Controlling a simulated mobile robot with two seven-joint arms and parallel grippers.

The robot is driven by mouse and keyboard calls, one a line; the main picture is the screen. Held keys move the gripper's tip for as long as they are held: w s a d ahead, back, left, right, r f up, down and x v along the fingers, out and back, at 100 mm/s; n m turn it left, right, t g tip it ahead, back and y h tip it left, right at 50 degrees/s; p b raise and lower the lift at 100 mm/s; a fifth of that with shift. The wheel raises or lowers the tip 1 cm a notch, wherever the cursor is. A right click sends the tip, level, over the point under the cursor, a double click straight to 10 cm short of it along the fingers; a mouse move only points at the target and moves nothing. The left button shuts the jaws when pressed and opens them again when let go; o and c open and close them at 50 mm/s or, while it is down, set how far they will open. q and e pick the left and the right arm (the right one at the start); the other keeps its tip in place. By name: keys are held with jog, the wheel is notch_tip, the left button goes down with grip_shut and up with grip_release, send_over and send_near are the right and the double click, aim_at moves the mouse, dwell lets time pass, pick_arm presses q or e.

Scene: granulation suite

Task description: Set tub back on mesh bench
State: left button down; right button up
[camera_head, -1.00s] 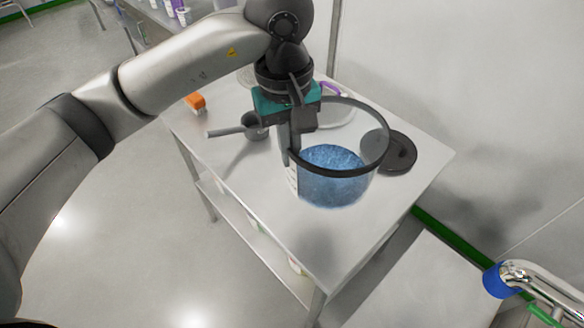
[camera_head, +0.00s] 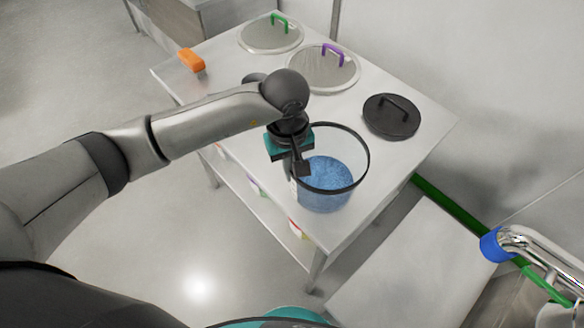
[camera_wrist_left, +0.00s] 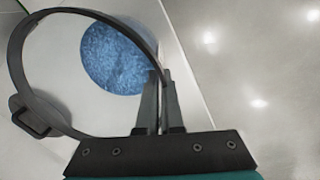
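The tub (camera_head: 326,187) is clear with a black rim and holds blue granules. It is upright over the near part of the pale metal bench (camera_head: 372,205); I cannot tell whether its base touches the top. My left gripper (camera_head: 304,174) is shut on the tub's rim at its left side. In the left wrist view the fingers (camera_wrist_left: 160,100) pinch the rim, and the blue granules show inside the tub (camera_wrist_left: 112,55). My right gripper is not in view.
A black lid (camera_head: 391,117), a purple-handled lid (camera_head: 322,70) and a green-handled lid (camera_head: 270,36) lie on the bench. An orange block (camera_head: 191,60) is at its far left. A wall is at right. A chrome pipe with a blue end (camera_head: 494,245) stands at lower right.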

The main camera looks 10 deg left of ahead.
pick_arm(q)
jog(key=shift+f, duration=0.15)
jog(key=c, duration=1.1)
grip_release()
jog(key=r, duration=1.2)
jog(key=shift+s+a+r, duration=0.1)
jog(key=shift+a+r, duration=0.1)
jog(key=shift+a, duration=0.05)
